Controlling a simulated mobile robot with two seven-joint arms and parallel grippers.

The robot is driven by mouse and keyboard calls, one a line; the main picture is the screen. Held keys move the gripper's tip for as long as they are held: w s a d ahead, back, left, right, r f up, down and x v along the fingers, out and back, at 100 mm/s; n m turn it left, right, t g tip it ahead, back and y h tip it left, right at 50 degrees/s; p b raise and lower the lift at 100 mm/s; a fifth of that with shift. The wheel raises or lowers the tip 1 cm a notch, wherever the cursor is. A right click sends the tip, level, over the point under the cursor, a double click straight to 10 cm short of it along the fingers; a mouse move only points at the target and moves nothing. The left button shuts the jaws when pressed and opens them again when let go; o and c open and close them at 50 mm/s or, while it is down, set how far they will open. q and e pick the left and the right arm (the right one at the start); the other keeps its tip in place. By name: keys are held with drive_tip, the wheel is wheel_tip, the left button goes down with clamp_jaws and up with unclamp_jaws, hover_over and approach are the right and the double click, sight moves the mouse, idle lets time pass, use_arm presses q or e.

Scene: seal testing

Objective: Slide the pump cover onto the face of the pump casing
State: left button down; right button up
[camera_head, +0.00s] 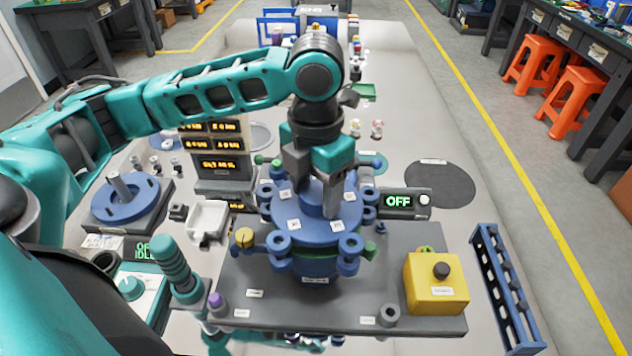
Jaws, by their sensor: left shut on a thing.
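The pump cover is a blue disc with white labels and several round lugs around its edge (290,228). My left gripper (318,205) comes down from above and is shut on the middle of the cover; its fingers hide the grasped part. The pump casing (315,266), blue with a green band, stands directly under the cover on a grey base plate (375,285). The cover looks roughly level and centred over the casing. I cannot tell whether the two touch. My right gripper is not in view.
A yellow box with a dark button (437,285) stands at the plate's right. A blue rack (505,290) stands farther right. A blue ring on a post (125,200) is at left. The bench right of the OFF display is mostly clear.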

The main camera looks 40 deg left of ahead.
use_arm(q)
drive_tip(key=shift+f, duration=0.25)
idle(0.3)
drive_tip(key=shift+f, duration=0.3)
drive_tip(key=shift+f, duration=0.65)
idle(0.7)
drive_tip(key=shift+f+p, duration=0.1)
drive_tip(key=shift+p, duration=0.65)
idle(0.9)
drive_tip(key=shift+c, duration=1.1)
unclamp_jaws()
wheel_tip(320, 180, up, 3)
drive_tip(key=p, duration=0.3)
drive_tip(key=shift+p, duration=0.3)
drive_tip(key=shift+r, duration=3)
